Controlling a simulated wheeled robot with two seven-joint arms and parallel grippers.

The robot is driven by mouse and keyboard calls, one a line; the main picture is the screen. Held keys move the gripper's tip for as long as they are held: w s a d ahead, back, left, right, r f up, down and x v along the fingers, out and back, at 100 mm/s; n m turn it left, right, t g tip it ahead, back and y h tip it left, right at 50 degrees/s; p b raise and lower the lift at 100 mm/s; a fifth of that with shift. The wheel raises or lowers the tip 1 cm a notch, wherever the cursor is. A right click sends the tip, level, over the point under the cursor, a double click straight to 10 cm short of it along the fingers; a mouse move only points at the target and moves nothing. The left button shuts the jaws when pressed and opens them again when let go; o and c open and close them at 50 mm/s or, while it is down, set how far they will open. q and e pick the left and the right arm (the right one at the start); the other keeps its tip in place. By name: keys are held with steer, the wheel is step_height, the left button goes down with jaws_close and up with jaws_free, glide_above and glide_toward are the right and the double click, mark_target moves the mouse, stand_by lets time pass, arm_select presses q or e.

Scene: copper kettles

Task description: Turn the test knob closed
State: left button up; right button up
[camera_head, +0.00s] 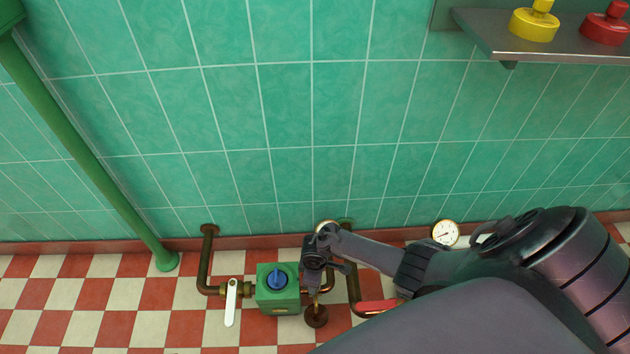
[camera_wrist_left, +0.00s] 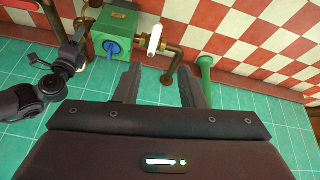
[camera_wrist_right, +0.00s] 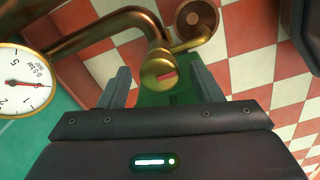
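A round brass knob (camera_wrist_right: 160,75) with a red mark on its face sits on the brass pipework in the right wrist view. No label shows, so I cannot tell for sure that it is the test knob. My right gripper (camera_wrist_right: 163,86) is open, with a finger on each side of the knob and gaps showing. In the head view my right gripper (camera_head: 318,272) hides most of that spot. A green box (camera_head: 278,301) with a blue knob (camera_head: 276,278) stands just left of it. My left gripper (camera_wrist_left: 162,86) is open and empty; it is out of the head view.
A white lever (camera_head: 231,303) is left of the green box, and a red lever (camera_head: 376,306) is right of my gripper. A dial gauge (camera_wrist_right: 25,80) is close by. A brown round fitting (camera_head: 316,316) is below. A green pipe (camera_head: 90,150) runs down the left.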

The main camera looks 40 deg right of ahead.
steer(key=shift+r, duration=0.2)
step_height(320, 180, up, 6)
steer(key=p, duration=0.4)
steer(key=shift+r, duration=0.2)
arm_select(q)
steer(key=s+a+r+n+g+y, duration=0.1)
steer(key=s+a+g+y, duration=0.1)
steer(key=a, duration=0.3)
steer(key=shift+s+a+r+g+p, duration=0.2)
steer(key=shift+s+r+g+p, duration=0.15)
steer(key=shift+g, duration=0.25)
arm_select(e)
steer(key=shift+r, duration=0.5)
